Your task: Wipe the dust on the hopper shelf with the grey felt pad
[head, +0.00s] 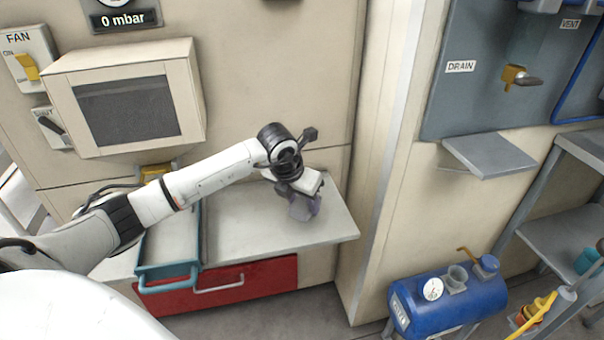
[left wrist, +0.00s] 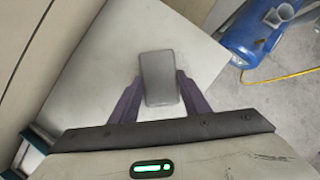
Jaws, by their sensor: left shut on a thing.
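My left gripper (head: 303,207) is over the right part of a pale shelf (head: 240,240), its fingers pointing down. In the left wrist view my left gripper (left wrist: 158,84) has its purple fingers on both sides of the grey felt pad (left wrist: 158,70) and is shut on it. The pale shelf (left wrist: 105,65) lies below the pad in that view. I cannot tell if the pad touches the shelf. I cannot make out dust on the shelf. In the head view the pad is mostly hidden by the fingers. My right gripper is not in view.
A teal-handled tray (head: 168,272) stands at the shelf's left, above a red drawer (head: 225,287). A beige box (head: 128,100) hangs above. A wall corner (head: 378,190) rises right of the shelf. A small grey ledge (head: 490,155) and a blue tank (head: 450,300) are farther right.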

